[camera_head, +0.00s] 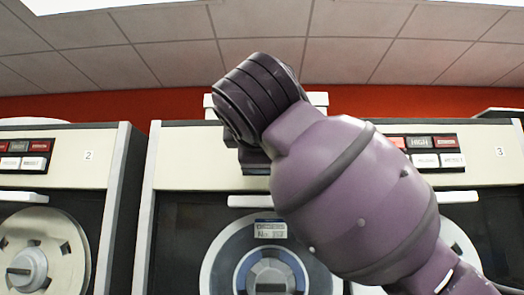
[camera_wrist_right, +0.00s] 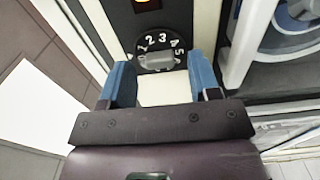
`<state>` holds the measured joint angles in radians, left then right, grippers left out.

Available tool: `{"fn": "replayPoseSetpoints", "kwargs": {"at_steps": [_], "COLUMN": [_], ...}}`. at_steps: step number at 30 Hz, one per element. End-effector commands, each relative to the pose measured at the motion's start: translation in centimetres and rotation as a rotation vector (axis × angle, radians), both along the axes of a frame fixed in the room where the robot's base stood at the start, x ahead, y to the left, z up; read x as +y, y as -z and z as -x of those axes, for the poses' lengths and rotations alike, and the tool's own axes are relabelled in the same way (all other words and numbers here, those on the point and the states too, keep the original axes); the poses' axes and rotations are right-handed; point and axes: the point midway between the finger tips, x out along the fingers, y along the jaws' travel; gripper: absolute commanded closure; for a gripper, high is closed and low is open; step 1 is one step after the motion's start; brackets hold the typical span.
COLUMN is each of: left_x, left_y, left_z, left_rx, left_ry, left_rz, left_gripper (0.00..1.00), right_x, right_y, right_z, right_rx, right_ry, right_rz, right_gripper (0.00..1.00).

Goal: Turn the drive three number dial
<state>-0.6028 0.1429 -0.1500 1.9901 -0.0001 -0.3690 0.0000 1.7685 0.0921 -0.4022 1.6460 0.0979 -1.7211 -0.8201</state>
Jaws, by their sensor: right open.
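In the right wrist view the number dial (camera_wrist_right: 160,52) is a round black disc with white numerals around its rim and a grey grip bar across it. The bar lies roughly level in that view; I cannot tell which number it marks. My right gripper (camera_wrist_right: 161,80) is open, its two blue fingers apart on either side below the dial, with nothing between them. In the head view the drive labelled 3 (camera_head: 500,152) stands in the middle and right. My right arm covers part of its top panel, and the dial is hidden there. My left gripper is not in view.
Drive three's tape reel (camera_head: 228,262) sits below the panel, partly behind my right arm. A drive labelled 2 (camera_head: 88,156) stands to the left. Red and white buttons (camera_head: 436,151) show on drive three's panel, right of my arm.

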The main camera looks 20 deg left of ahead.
Motion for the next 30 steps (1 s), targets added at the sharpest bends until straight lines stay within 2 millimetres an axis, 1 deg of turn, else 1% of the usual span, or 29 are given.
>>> {"fn": "replayPoseSetpoints", "kwargs": {"at_steps": [9, 15, 21, 30], "left_x": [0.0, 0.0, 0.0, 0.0], "left_y": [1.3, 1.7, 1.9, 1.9], "left_z": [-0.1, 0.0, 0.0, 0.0], "left_rx": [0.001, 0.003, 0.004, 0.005], "left_ry": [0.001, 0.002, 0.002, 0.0], "left_rz": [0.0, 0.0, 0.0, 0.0], "left_gripper": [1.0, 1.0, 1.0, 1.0], "right_x": [-1.5, -2.3, -2.7, -2.7], "right_y": [0.1, 0.1, 0.1, 0.0], "right_z": [5.4, 8.2, 9.3, 9.4], "right_rx": [-0.003, -0.002, 0.0, 0.0], "right_ry": [-0.002, -0.002, 0.0, 0.0], "right_rz": [-0.002, 0.0, 0.0, 0.0], "right_gripper": [0.44, 0.44, 0.44, 0.44]}}
